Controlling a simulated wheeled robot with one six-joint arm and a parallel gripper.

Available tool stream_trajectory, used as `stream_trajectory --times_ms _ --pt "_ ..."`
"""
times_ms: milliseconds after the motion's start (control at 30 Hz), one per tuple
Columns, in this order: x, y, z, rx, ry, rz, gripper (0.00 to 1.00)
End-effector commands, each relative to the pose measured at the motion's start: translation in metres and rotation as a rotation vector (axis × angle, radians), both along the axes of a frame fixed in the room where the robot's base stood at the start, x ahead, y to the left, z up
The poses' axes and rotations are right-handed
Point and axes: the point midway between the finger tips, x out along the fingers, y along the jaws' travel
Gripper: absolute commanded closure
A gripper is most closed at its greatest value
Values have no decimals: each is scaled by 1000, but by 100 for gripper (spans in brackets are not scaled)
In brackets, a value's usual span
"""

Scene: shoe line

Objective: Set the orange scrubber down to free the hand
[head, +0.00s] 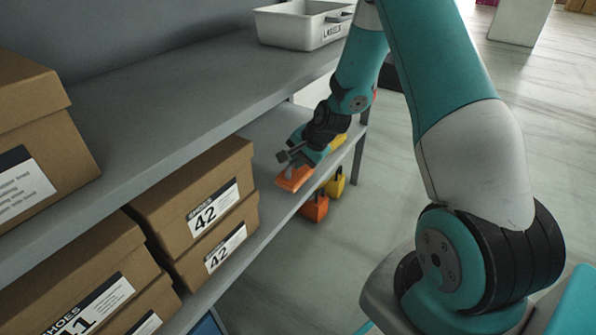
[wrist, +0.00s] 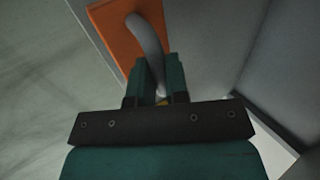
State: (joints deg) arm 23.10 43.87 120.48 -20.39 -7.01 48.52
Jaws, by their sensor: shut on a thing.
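The orange scrubber (head: 294,179) is at the front edge of the lower shelf (head: 266,136), at the far end past the shoe boxes. My gripper (head: 296,160) is above it and shut on its handle. In the wrist view the scrubber's flat orange block (wrist: 112,34) lies beyond the fingertips, with its curved grey handle (wrist: 148,48) running between the fingers of my gripper (wrist: 158,78). I cannot tell whether the block rests on the shelf or hangs just above it.
Shoe boxes marked 42 (head: 205,215) stand to the left on the shelf. A yellow thing (head: 339,141) is just behind my gripper. An orange item (head: 315,208) and a yellow item (head: 336,185) are below the shelf edge. A white labels bin (head: 290,28) stands on the upper shelf.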

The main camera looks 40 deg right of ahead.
Motion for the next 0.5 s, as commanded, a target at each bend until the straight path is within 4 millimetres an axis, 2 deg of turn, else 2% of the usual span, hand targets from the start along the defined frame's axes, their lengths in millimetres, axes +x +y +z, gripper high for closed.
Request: stream_trajectory --times_ms 33,133,367,400,467,500 --pt "0 0 -14 1 1 0 100" --pt "-1 0 -28 0 1 1 100" --pt "-1 0 -27 -1 2 0 100" --pt "-1 0 -27 -1 2 0 76" --pt "-1 0 -27 -1 2 0 62" --pt "-1 0 -27 0 1 0 59"
